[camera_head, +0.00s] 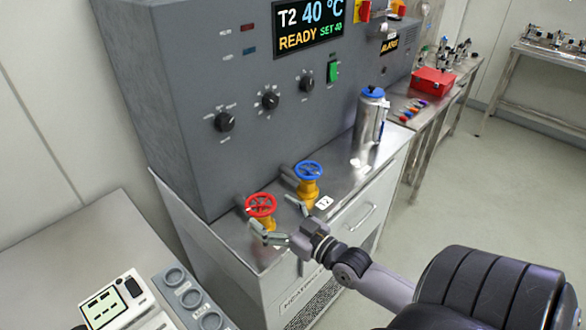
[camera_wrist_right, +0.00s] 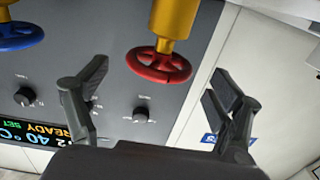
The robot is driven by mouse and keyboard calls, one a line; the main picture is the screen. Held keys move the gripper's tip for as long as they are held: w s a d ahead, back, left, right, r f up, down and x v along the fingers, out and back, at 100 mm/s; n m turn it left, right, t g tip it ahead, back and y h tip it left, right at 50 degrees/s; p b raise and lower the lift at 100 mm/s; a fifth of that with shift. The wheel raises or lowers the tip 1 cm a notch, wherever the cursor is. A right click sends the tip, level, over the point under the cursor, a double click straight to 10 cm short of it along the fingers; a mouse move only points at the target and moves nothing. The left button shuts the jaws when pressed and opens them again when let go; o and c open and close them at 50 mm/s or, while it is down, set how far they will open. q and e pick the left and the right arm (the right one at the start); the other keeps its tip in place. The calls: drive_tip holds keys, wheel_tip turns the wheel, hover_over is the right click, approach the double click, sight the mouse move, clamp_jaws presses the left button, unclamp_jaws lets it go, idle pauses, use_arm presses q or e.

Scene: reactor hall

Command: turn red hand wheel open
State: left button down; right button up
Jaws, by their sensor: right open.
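The red hand wheel (camera_head: 261,205) sits on a yellow valve body at the front left of the steel counter, with a blue hand wheel (camera_head: 309,171) on a second yellow valve to its right. My right gripper (camera_head: 278,222) is open and empty, close beside the red wheel's valve in the head view. In the right wrist view the picture is upside down. There the red wheel (camera_wrist_right: 159,67) shows beyond and between the open fingers of the right gripper (camera_wrist_right: 160,100), apart from them. The blue wheel (camera_wrist_right: 18,36) is at the left edge. My left gripper is not in view.
A grey control panel (camera_head: 190,100) with knobs and a display reading T2 40 °C READY rises behind the valves. A silver flask (camera_head: 370,118) with a blue lid stands farther right on the counter. A bench with a meter (camera_head: 113,300) is at the lower left.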

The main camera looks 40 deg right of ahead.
drive_tip(key=s, duration=0.8)
drive_tip(key=shift+d, duration=0.45)
drive_tip(key=s+d+f+g+h, duration=0.1)
drive_tip(key=s+f+g, duration=0.2)
drive_tip(key=f, duration=0.8)
drive_tip(key=s+f+m+g+h, duration=0.1)
drive_tip(key=s+f+g, duration=0.15)
drive_tip(key=f, duration=0.85)
drive_tip(key=s+d+f+g+h, duration=0.1)
drive_tip(key=s+f+g, duration=0.15)
drive_tip(key=f, duration=0.85)
drive_tip(key=s+a+f+n+g, duration=0.1)
drive_tip(key=s+a+f+g, duration=0.3)
drive_tip(key=s+f, duration=0.7)
drive_tip(key=s+a+f+n+g+b, duration=0.1)
drive_tip(key=s+a+f+g, duration=0.3)
drive_tip(key=s+a+f, duration=0.4)
drive_tip(key=s+f, duration=0.2)
drive_tip(key=s, duration=0.2)
drive_tip(key=shift+s+a+f+g+y, duration=0.3)
drive_tip(key=shift+a+f+g+y, duration=0.05)
drive_tip(key=shift+f+g+y, duration=0.05)
